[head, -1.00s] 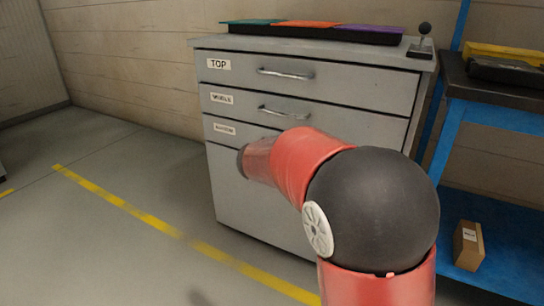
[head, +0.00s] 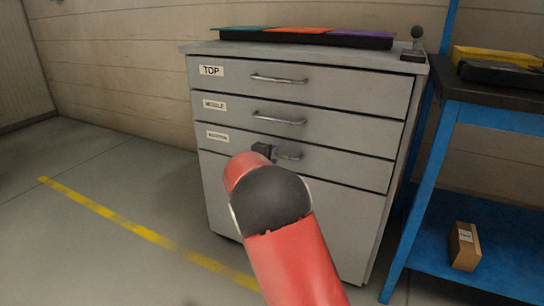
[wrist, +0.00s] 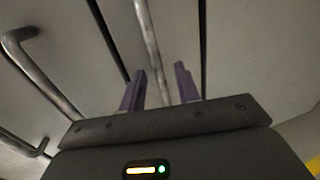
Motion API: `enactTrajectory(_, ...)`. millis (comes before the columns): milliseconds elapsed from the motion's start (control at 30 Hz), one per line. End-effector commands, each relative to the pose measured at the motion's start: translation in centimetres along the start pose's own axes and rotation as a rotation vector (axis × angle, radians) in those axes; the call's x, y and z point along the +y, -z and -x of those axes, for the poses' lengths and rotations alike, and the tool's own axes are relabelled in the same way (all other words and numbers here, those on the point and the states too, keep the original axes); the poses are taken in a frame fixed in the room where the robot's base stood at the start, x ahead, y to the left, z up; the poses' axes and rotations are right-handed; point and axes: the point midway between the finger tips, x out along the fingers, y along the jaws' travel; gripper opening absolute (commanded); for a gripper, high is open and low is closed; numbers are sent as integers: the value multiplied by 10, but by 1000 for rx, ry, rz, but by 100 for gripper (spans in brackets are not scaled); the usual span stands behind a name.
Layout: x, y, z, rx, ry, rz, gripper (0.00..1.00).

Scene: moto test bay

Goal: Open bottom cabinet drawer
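The grey cabinet (head: 290,205) has a bottom drawer (head: 345,165) with a small label at its left; the drawer is closed. Its metal bar handle (head: 292,156) is partly covered by my gripper (head: 276,153) in the head view. In the wrist view my gripper (wrist: 160,69) has two purple fingers standing apart. The bottom handle (wrist: 147,30) runs lengthwise between them, with gaps visible on both sides. I cannot tell how deep the bar sits between the fingers.
The middle drawer (head: 340,128) and top drawer (head: 350,92) are closed. The middle handle (wrist: 40,80) shows left in the wrist view. A blue bench (head: 425,190) with a cardboard box (head: 464,246) stands right. The floor to the left is clear.

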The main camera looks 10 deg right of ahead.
Motion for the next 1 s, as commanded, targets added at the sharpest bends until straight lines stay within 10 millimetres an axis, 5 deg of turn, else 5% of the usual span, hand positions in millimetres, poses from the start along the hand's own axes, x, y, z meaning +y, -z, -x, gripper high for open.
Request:
enactTrajectory(267, 0, 0, -2, 0, 0, 0, 31)
enactTrajectory(500, 0, 0, -1, 0, 0, 0, 0)
enactTrajectory(1000, -2, 11, 6, 3, 1, 1, 0)
